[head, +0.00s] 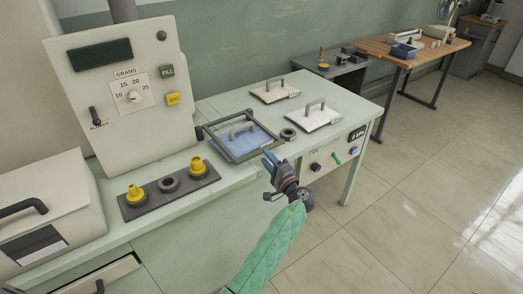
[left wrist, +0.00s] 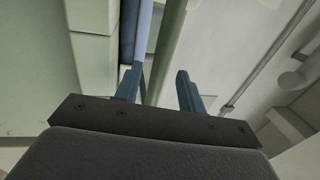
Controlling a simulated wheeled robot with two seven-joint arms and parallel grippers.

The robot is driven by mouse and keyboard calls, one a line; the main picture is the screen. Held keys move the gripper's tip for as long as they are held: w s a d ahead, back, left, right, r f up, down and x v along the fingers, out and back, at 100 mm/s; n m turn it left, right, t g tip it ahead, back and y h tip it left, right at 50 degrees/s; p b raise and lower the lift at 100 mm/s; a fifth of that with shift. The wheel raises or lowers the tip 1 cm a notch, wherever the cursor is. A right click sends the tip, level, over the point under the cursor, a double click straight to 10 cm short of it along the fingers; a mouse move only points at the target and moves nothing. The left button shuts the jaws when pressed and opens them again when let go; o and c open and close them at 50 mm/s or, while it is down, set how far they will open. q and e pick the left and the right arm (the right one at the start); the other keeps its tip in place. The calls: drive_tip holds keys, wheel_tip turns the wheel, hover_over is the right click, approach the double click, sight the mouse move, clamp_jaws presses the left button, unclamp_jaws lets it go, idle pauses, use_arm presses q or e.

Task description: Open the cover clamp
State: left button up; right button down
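A dark-framed unit with a blue window and a grey handle (head: 240,133) lies on the pale green bench; it looks like the cover, but I cannot make out a separate clamp on it for sure. My left gripper (head: 269,158) is at the bench's front edge, just right of and in front of the frame's near corner, apart from it as far as I can tell. In the left wrist view its two blue fingers (left wrist: 160,72) stand apart with no object held between them. Behind them are a pale green edge and a bluish strip. My right gripper is not in view.
Two white plates with handles (head: 315,117) (head: 275,92) and a dark ring (head: 288,134) are on the bench. A dosing console (head: 125,80) and a strip with yellow fittings (head: 170,190) are left. Floor is clear right.

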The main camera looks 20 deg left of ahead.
sight(261, 149)
use_arm(q)
drive_tip(key=x, duration=0.2)
drive_tip(key=shift+w+a+r+p, duration=0.2)
drive_tip(key=shift+a+p, duration=0.05)
drive_tip(key=shift+p, duration=0.15)
drive_tip(key=shift+w+a, duration=0.3)
drive_tip(key=shift+a, duration=0.05)
drive_tip(key=shift+w+a, duration=0.2)
drive_tip(key=shift+a, duration=0.1)
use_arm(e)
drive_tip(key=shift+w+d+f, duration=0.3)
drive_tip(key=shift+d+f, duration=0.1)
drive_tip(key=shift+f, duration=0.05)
use_arm(q)
clamp_jaws()
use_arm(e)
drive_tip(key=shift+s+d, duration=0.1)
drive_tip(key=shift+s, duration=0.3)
use_arm(q)
drive_tip(key=shift+r, duration=0.1)
